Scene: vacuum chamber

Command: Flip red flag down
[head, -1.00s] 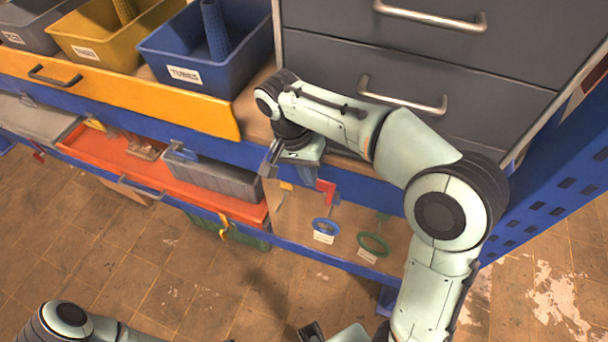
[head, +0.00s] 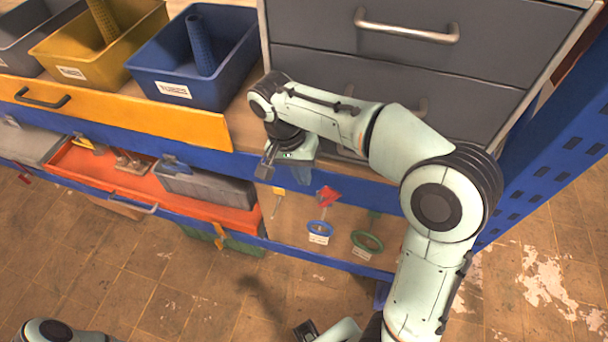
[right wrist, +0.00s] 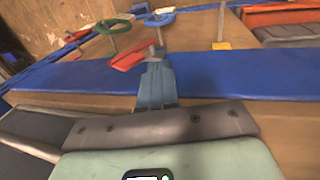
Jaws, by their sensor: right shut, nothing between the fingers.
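The red flag (head: 328,195) is on the wooden board under the blue shelf beam, right of my right gripper (head: 302,174). In the right wrist view the red flag (right wrist: 130,57) lies slanted beside the tips of my right gripper (right wrist: 154,52). The fingers are shut with nothing between them. The tips are at or very near the flag's edge; I cannot tell whether they touch. At the bottom of the head view a dark end piece (head: 305,330) looks like my left gripper, mostly cut off, so its jaws cannot be read.
A blue ring (head: 320,228) and a green ring (head: 367,241) stand out from the board near the flag. A yellow tag (head: 279,190) is to the left. The blue beam (head: 350,183) runs just above. A red-orange tray (head: 100,172) is further left. The floor in front is clear.

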